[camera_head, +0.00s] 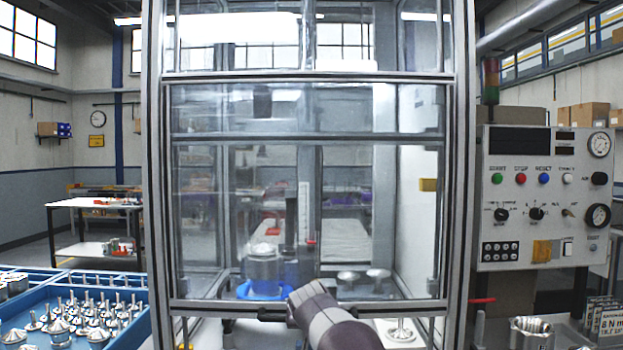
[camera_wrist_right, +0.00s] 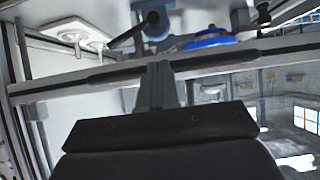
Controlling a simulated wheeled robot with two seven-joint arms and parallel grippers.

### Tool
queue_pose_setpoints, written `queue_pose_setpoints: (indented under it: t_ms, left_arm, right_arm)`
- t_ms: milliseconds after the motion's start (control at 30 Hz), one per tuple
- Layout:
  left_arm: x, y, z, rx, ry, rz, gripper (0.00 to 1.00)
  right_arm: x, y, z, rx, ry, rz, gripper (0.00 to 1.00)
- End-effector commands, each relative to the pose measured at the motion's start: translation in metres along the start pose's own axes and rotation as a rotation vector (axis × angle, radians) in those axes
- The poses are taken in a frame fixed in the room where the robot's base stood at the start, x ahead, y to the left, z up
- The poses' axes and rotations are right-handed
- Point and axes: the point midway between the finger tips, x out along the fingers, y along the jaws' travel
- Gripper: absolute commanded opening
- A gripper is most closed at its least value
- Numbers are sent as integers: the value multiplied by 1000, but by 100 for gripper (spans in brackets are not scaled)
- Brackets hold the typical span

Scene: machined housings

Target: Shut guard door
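The guard door (camera_head: 306,138) is a framed clear panel on the front of the metal enclosure. Its bottom rail (camera_head: 250,303) crosses low in the opening, with a dark handle bar along it. The handle bar (camera_wrist_right: 215,62) also crosses the right wrist view. My right gripper (camera_wrist_right: 162,72) has its fingers together, with the tips at the middle of this bar; whether they touch it is unclear. In the head view, my right gripper (camera_head: 306,296) overlaps the bottom rail. My left gripper is not in view.
Behind the glass, a metal housing (camera_head: 263,268) sits on a blue ring (camera_head: 262,291). A control panel (camera_head: 541,200) stands at the right. A blue tray (camera_head: 28,322) of metal parts is at the left. A red-handled lever (camera_head: 481,301) is right of the enclosure.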

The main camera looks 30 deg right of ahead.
Motion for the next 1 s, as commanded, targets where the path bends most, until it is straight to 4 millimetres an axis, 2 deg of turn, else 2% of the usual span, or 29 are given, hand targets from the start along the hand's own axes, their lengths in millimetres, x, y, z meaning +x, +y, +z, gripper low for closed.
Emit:
queue_pose_setpoints:
  t_ms: [33,100,300,400,633,1000]
  left_arm:
    - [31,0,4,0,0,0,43]
    - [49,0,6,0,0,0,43]
    - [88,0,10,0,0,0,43]
    - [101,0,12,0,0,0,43]
    - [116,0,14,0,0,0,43]
    - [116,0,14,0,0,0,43]
  right_arm:
    - [20,0,26,-1,6,-2,0]
    - [31,0,42,-1,8,-2,0]
    - [56,0,78,-1,8,-2,0]
    - [64,0,91,-1,9,-2,0]
    - [73,0,103,-1,12,-3,0]
    - [74,0,104,-1,13,-3,0]
